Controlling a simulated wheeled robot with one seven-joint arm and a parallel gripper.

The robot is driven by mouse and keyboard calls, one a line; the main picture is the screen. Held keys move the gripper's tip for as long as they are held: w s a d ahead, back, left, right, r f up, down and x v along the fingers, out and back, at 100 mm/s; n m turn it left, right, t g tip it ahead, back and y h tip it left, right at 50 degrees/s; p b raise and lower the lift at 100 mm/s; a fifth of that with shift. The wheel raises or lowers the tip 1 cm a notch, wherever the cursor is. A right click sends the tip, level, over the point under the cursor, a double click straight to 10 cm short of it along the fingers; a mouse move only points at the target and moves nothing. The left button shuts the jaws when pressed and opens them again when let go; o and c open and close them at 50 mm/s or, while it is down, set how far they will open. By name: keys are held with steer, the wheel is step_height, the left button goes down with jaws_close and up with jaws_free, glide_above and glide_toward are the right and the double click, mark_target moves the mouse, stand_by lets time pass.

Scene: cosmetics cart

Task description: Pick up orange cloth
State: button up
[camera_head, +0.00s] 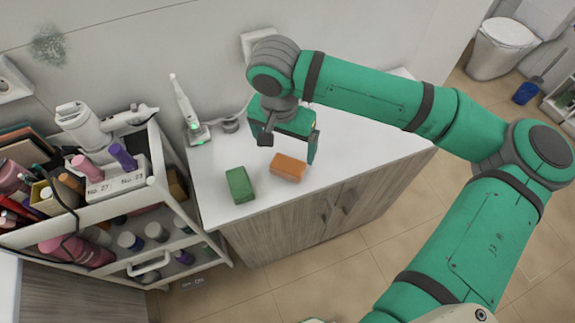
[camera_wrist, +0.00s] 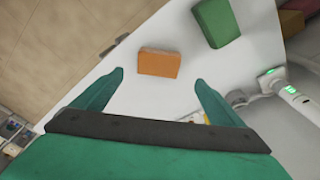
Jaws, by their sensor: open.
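The orange cloth (camera_head: 289,167) is a small folded block lying flat on the white counter top, near its front edge. In the wrist view the orange cloth (camera_wrist: 159,63) lies beyond the fingertips, roughly between their lines. My gripper (camera_head: 290,150) is above the counter, just behind and over the cloth. Its two green fingers are spread apart with nothing between them, and it also shows in the wrist view (camera_wrist: 160,76). The exact height of the fingertips over the cloth is hard to tell.
A green folded cloth (camera_head: 239,185) lies left of the orange one. A white electric toothbrush (camera_head: 189,112) stands on its base at the back. A crowded cosmetics cart (camera_head: 167,190) stands left of the counter (camera_head: 215,208). The counter right of the orange cloth looks clear.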

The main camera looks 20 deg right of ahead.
mark_target(288, 163)
steer(key=f, duration=0.4)
steer(key=shift+w+d, duration=0.15)
steer(key=shift+w, duration=0.05)
steer(key=shift+w+d+f, duration=0.1)
steer(key=shift+d+f, duration=0.1)
steer(key=shift+f, duration=1.1)
steer(key=shift+d+f, duration=0.15)
steer(key=shift+f, duration=1.15)
steer(key=c, duration=1.2)
steer(key=shift+c, duration=0.2)
